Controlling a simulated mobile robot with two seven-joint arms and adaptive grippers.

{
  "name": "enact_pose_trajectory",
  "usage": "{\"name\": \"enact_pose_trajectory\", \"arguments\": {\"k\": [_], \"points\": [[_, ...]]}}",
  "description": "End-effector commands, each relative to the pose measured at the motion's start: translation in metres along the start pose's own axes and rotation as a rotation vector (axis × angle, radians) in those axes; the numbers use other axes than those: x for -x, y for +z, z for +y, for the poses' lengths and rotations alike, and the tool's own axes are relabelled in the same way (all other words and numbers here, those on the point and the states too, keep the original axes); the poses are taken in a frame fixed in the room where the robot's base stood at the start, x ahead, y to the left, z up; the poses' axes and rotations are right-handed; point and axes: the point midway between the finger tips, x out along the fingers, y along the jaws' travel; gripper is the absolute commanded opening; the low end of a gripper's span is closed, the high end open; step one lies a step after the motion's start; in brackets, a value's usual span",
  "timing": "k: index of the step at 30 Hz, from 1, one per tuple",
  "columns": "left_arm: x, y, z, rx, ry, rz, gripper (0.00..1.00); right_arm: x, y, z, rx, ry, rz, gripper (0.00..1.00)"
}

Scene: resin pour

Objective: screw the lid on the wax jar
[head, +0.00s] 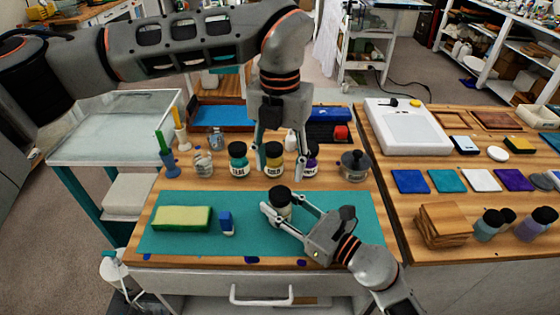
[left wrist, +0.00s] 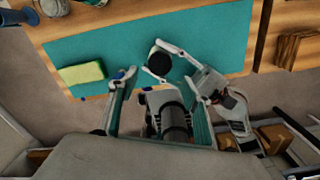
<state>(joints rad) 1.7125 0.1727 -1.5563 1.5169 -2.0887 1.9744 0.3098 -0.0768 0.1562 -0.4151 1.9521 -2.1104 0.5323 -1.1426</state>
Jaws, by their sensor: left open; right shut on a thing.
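The wax jar (head: 281,208) stands on the teal mat with a black lid (head: 279,193) on its top. How tightly the lid sits cannot be told. My right gripper (head: 281,212) is shut around the jar's body from the front right. My left gripper (head: 280,172) points down above and slightly behind the lid. Its fingers are spread and empty, apart from the lid. In the left wrist view the round lid (left wrist: 159,63) shows from above, with my right gripper's fingers beside it.
Behind the mat stand a teal jar (head: 238,162), a yellow jar, a purple jar and a grey pot (head: 354,165).

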Motion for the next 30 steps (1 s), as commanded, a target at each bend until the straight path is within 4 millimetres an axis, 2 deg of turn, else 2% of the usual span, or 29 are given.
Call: {"name": "enact_pose_trajectory", "arguments": {"k": [5, 18, 23, 30], "points": [[-0.010, 0.000, 0.000, -0.001, 0.000, 0.002, 0.48, 0.000, 0.001, 0.000, 0.000, 0.000, -0.001, 0.00], [-0.069, 0.000, 0.000, -0.002, 0.000, 0.000, 0.48, 0.000, 0.001, 0.000, 0.000, 0.000, -0.001, 0.00], [-0.079, 0.000, 0.000, -0.002, 0.000, -0.001, 0.48, 0.000, 0.001, 0.000, 0.000, 0.000, -0.001, 0.00], [-0.080, 0.000, 0.000, -0.002, 0.000, -0.002, 0.48, 0.000, 0.000, 0.000, 0.000, 0.000, -0.001, 0.00]]}}
